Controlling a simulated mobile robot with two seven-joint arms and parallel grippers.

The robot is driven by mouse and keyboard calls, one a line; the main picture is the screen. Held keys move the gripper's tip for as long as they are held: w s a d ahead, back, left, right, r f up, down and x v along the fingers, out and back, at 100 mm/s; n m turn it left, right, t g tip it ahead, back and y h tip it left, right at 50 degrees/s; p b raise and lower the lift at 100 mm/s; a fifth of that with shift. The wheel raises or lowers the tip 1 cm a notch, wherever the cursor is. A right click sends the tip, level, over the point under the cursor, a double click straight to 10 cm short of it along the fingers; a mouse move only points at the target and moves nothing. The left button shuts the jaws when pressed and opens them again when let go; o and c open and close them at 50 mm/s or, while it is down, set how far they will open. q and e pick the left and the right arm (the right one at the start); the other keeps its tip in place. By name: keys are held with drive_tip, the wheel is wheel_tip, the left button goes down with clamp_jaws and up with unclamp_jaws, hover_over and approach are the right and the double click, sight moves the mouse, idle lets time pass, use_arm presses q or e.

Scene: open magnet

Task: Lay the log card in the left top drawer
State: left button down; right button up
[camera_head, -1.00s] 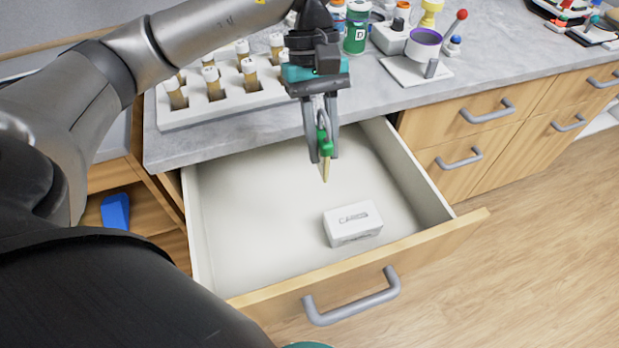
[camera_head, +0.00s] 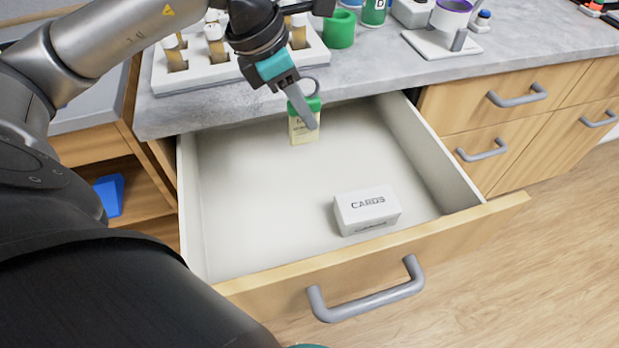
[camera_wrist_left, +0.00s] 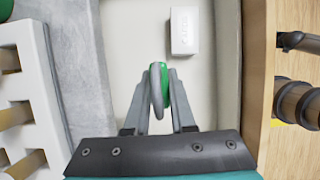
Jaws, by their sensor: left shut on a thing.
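The log card (camera_head: 302,127) is a small pale-yellow card with a green top edge. My left gripper (camera_head: 309,113) is shut on its green end and holds it upright over the back part of the open drawer (camera_head: 260,190). In the left wrist view the card's green edge (camera_wrist_left: 162,85) shows between the fingertips (camera_wrist_left: 158,98). The card hangs apart from the drawer walls; whether its lower edge touches the floor I cannot tell. My right gripper is not in view.
A white box marked CARDS (camera_head: 367,211) sits in the front right of the drawer. A white rack (camera_head: 240,65) with several vials and a green cup (camera_head: 341,29) stand on the grey counter behind. The drawer's left and middle floor is clear.

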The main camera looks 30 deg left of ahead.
sight(301, 144)
use_arm(q)
wheel_tip(301, 144, down, 8)
drive_tip(key=b, duration=0.2)
drive_tip(key=shift+f+b, duration=0.2)
drive_tip(key=shift+b, duration=0.15)
wheel_tip(301, 144, down, 11)
drive_tip(key=b, duration=0.3)
drive_tip(key=shift+f+b, duration=0.15)
drive_tip(key=shift+b, duration=0.15)
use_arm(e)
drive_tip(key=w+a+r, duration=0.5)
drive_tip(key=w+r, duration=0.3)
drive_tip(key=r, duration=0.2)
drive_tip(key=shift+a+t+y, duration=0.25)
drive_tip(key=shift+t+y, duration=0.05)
use_arm(q)
drive_tip(key=shift+f, duration=0.1)
drive_tip(key=c, duration=1.2)
unclamp_jaws()
drive_tip(key=o, duration=0.4)
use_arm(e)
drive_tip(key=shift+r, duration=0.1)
use_arm(q)
drive_tip(key=shift+o, duration=0.2)
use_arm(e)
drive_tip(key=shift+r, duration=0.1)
